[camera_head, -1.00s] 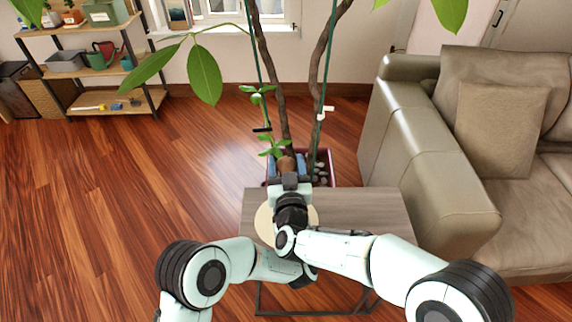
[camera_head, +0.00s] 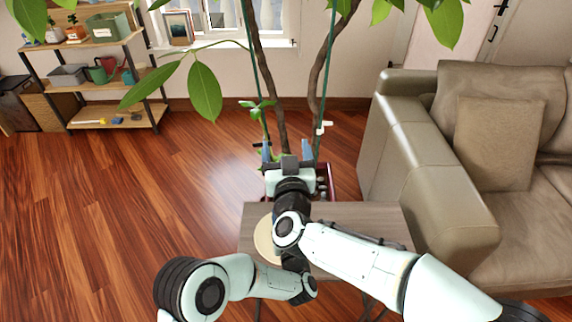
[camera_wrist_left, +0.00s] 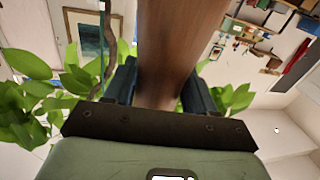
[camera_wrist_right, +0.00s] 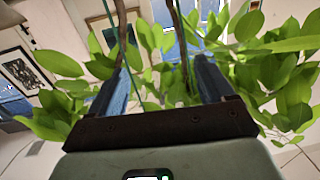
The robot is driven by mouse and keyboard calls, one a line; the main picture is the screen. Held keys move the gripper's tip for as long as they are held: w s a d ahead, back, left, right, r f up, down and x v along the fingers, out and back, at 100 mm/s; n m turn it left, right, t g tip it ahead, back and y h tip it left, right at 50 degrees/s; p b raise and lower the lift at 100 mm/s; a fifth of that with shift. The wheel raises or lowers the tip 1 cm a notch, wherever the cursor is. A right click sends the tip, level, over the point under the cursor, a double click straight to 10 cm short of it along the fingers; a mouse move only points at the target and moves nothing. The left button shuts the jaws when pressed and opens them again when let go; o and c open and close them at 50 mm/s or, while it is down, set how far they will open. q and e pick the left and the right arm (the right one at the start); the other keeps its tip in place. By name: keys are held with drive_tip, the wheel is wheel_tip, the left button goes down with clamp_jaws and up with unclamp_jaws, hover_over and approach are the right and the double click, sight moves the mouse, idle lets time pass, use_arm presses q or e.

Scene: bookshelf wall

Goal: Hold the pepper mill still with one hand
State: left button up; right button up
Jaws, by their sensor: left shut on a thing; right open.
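The pepper mill (camera_wrist_left: 165,45) is a smooth brown wooden column in the left wrist view. My left gripper (camera_wrist_left: 157,88) is shut on it, one finger on each side. In the head view the mill and my left gripper are hidden behind my right arm.
The small table (camera_head: 375,222) bears a round pale disc (camera_head: 264,240), partly covered by my arm. A potted plant (camera_head: 325,178) rises just behind the table. A grey-green sofa (camera_head: 420,170) stands at right, a shelf (camera_head: 120,122) at far left. The floor at left is clear.

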drive_tip(key=shift+r, duration=0.35)
